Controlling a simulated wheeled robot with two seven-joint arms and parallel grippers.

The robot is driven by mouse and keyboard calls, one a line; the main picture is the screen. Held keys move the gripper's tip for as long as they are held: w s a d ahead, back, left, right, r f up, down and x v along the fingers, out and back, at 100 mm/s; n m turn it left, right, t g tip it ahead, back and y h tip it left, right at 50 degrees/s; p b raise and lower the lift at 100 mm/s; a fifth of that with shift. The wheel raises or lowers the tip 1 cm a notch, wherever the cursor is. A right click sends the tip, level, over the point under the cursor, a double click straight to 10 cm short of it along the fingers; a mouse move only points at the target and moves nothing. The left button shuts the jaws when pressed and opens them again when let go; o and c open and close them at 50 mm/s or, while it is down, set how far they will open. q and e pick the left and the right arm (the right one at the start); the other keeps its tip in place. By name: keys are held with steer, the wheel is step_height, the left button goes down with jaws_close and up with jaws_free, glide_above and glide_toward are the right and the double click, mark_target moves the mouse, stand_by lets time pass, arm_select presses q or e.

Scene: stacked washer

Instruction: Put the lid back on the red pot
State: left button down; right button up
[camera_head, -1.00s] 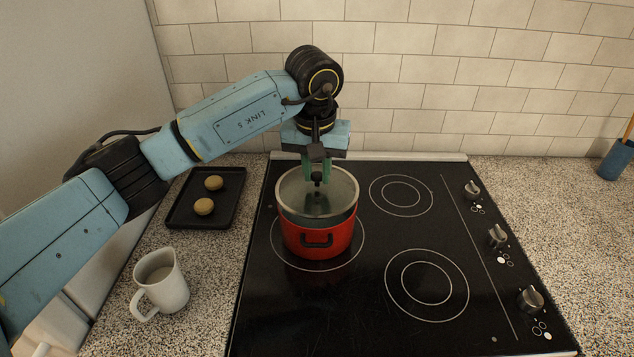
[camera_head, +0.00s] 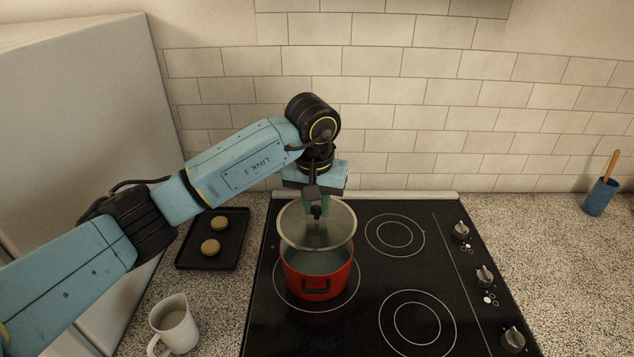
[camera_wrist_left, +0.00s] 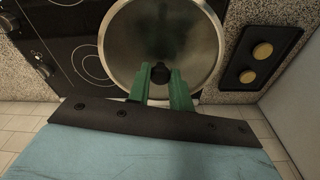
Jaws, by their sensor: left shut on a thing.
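The red pot (camera_head: 318,284) stands on the back left burner of the black cooktop, its dark handle facing me. The glass lid (camera_head: 317,226) with a metal rim is above the pot, tilted in this view, with a gap between its near rim and the pot's rim. My left gripper (camera_head: 317,207) is shut on the lid's black knob, which also shows between the green fingers in the left wrist view (camera_wrist_left: 160,73). The lid (camera_wrist_left: 165,35) hides the pot in the wrist view. My right gripper is not in view.
A black tray (camera_head: 236,257) with two round buns is left of the cooktop (camera_head: 379,330). A white pitcher (camera_head: 174,326) stands at the front left. A blue cup (camera_head: 599,198) with a wooden-handled utensil is at the far right. The tiled wall is close behind.

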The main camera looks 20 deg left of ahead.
mark_target(316, 221)
arm_select(q)
steer(key=shift+f, duration=0.2)
steer(key=shift+f+b, duration=1.2)
steer(key=shift+f, duration=1.15)
steer(key=shift+f+b, duration=0.75)
steer(key=shift+f, duration=0.1)
steer(key=shift+b, duration=0.4)
steer(key=shift+f+b, duration=0.15)
steer(key=shift+b, duration=0.4)
stand_by(0.4)
steer(key=c, duration=0.7)
jaws_free()
steer(key=shift+s, duration=0.1)
